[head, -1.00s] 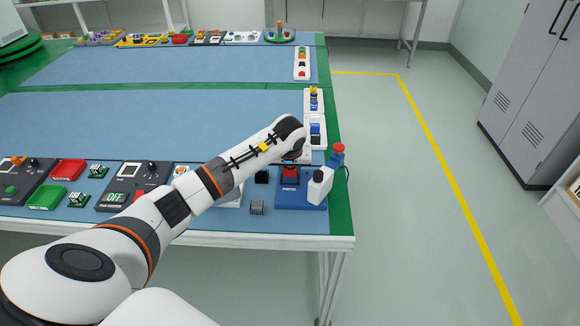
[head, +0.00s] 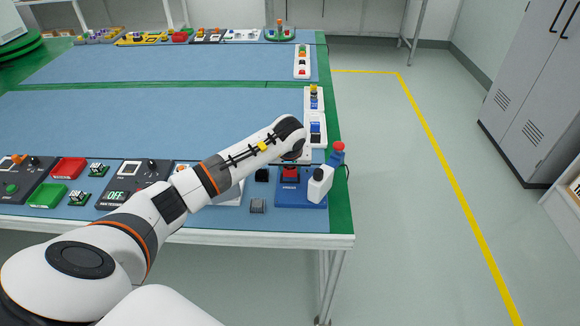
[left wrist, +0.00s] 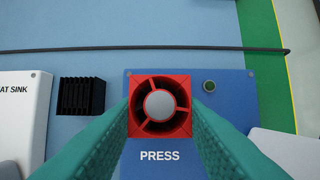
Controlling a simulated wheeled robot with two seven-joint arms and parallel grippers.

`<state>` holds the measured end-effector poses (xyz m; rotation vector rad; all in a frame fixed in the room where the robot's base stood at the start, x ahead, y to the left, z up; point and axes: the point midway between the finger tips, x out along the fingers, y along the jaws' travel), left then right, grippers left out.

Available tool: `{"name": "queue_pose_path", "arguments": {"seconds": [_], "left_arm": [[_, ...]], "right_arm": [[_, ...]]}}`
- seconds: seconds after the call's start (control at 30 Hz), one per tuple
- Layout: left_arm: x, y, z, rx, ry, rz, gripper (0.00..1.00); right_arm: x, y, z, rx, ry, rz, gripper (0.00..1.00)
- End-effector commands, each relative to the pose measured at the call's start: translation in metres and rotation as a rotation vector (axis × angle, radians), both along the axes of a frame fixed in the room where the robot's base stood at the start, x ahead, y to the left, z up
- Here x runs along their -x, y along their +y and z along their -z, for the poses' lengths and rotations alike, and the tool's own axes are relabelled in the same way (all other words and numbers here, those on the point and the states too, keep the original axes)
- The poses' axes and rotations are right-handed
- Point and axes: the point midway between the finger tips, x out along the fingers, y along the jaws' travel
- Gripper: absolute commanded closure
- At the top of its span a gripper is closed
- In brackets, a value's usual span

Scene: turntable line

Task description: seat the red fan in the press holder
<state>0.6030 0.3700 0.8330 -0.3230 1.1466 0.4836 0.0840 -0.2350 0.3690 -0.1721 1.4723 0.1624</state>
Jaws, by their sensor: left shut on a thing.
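The red fan (left wrist: 177,128) is a square red frame with a round grey hub, seen from above in the left wrist view. My left gripper (left wrist: 160,115) has its teal fingers on either side of the fan and is shut on it. The fan is over the blue press holder (left wrist: 160,170), marked PRESS; I cannot tell whether it touches the holder. In the head view the fan (head: 289,173) shows below my left wrist, over the blue press base (head: 290,198). The seat under the fan is hidden. My right gripper is not in view.
A white block (head: 320,184) and a red knob (head: 338,146) stand at the press's right side. A black finned block (left wrist: 81,96) lies left of the press, near a white heat sink tray (left wrist: 22,115).

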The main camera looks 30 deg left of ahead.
Motion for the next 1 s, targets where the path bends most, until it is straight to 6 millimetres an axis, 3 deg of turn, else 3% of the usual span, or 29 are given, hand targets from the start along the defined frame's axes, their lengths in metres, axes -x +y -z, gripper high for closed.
{"name": "queue_pose_path", "arguments": {"seconds": [0.7,0.73,0.8,0.9,1.0], "left_arm": [[0.000,0.001,0.014,0.000,0.000,-0.001,0.86],[0.000,0.000,0.014,0.000,0.000,-0.001,0.63],[0.000,0.000,0.014,0.000,0.000,-0.001,0.51],[0.000,0.000,0.014,0.000,0.000,-0.001,0.39],[0.000,0.000,0.014,0.000,0.000,-0.001,0.39]], "right_arm": [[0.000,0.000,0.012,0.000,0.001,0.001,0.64],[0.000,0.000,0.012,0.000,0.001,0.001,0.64],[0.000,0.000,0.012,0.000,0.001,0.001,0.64],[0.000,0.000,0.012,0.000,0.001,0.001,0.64],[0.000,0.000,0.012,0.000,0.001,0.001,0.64]]}}
